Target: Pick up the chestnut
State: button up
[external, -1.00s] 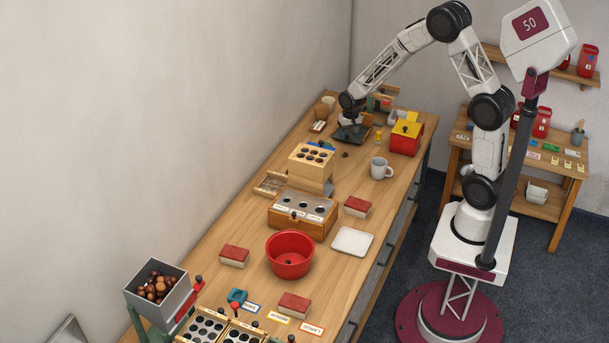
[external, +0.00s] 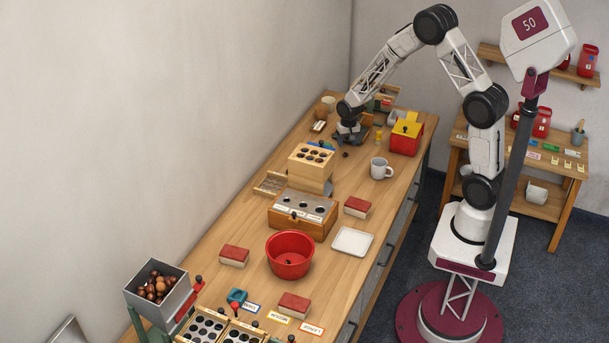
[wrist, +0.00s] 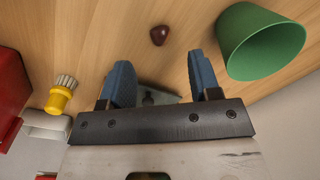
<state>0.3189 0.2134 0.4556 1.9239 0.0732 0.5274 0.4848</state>
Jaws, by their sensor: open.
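A small dark brown chestnut (wrist: 158,36) lies on the wooden table in the wrist view, beyond my fingertips and roughly midway between them. A small dark spot that looks like it (external: 345,155) lies on the table in front of my gripper in the external view. My gripper (wrist: 160,74) is open, with its two blue fingers apart and nothing between the tips. In the external view my gripper (external: 350,137) is low at the far part of the table, and its fingers are too small to make out.
A green cup (wrist: 262,42) is close to the right finger in the wrist view. A yellow brush (wrist: 61,95) and a red box (wrist: 10,90) are at left. In the external view, a wooden block with holes (external: 312,157) and a grey mug (external: 381,168) stand nearby.

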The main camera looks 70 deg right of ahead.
aim_at(346, 154)
jog(key=shift+f, duration=0.3)
jog(key=shift+f, duration=0.1)
jog(key=shift+a+f, duration=0.15)
jog(key=shift+f, duration=2.35)
jog(key=c, duration=1)
